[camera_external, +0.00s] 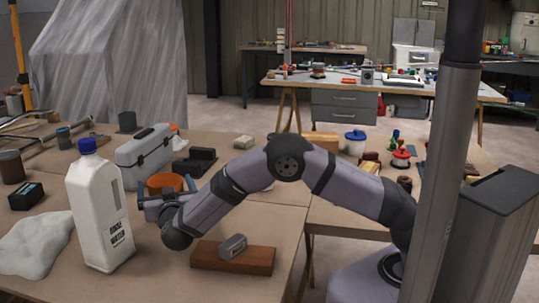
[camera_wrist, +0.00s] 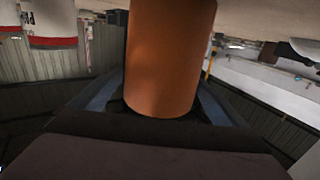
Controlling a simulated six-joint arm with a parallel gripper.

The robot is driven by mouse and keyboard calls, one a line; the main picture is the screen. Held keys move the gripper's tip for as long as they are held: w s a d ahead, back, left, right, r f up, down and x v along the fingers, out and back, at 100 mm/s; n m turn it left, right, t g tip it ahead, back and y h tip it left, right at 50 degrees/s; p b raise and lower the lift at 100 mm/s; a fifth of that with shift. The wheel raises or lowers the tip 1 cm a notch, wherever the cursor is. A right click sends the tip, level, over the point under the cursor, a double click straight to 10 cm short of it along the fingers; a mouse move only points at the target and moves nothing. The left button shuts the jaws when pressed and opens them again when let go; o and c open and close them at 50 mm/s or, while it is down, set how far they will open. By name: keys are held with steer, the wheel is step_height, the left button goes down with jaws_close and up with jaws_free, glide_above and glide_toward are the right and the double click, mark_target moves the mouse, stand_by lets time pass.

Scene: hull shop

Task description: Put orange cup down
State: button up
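The orange cup (camera_external: 166,183) is at the left-middle of the work table, behind the white jug and in front of the grey toolbox. My gripper (camera_external: 164,193) is at the cup, partly covering it. In the wrist view the orange cup (camera_wrist: 168,60) fills the upper middle, with blue-grey fingers of my gripper (camera_wrist: 158,104) against both its sides. The gripper looks shut on the cup. The cup's lower part is hidden in the external view, so I cannot tell whether it touches the table (camera_external: 262,212).
The white jug (camera_external: 98,205) with a blue cap stands close in front-left. The grey toolbox (camera_external: 145,155) is just behind, with a black box (camera_external: 196,161) to its right. A wooden block (camera_external: 233,258) with a grey item lies in front of my arm. Bare table lies around the block.

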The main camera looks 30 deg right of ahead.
steer(key=shift+r, duration=0.15)
step_height(320, 180, up, 7)
steer(key=s, duration=0.3)
steer(key=shift+a, duration=0.3)
stand_by(0.4)
